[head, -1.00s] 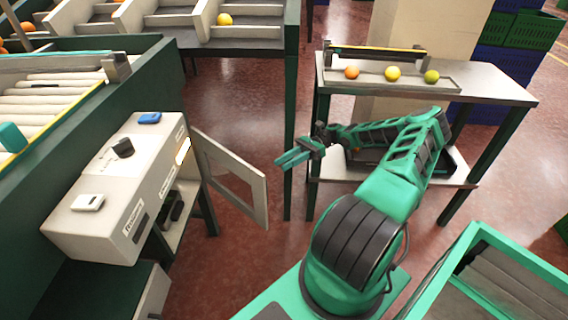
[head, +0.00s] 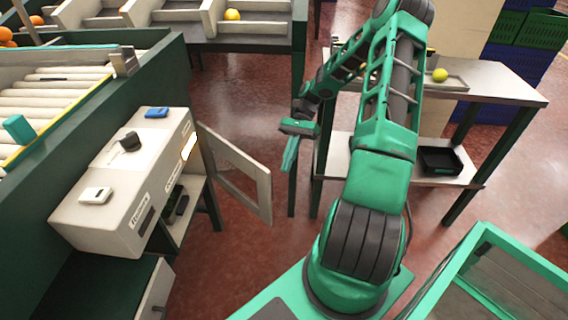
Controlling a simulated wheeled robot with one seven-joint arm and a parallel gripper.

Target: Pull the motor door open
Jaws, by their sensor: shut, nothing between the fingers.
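The motor door (head: 240,178) is a grey framed panel on the right side of the control cabinet (head: 118,190). It stands swung out from the cabinet, at an angle, with its free edge toward my arm. Inside the opening, dark parts (head: 176,203) show below the cabinet's upper box. My gripper (head: 290,155) is green, shut and empty. It hangs in the air to the right of the door, with its fingers pointing down. In the picture a gap shows between the fingers and the door's edge.
A metal side table (head: 490,80) with a yellow-green fruit (head: 440,75) and a black tray (head: 440,160) on its lower shelf stands behind my arm. A green bin (head: 500,270) is at the lower right. Open red floor (head: 240,250) lies below the door.

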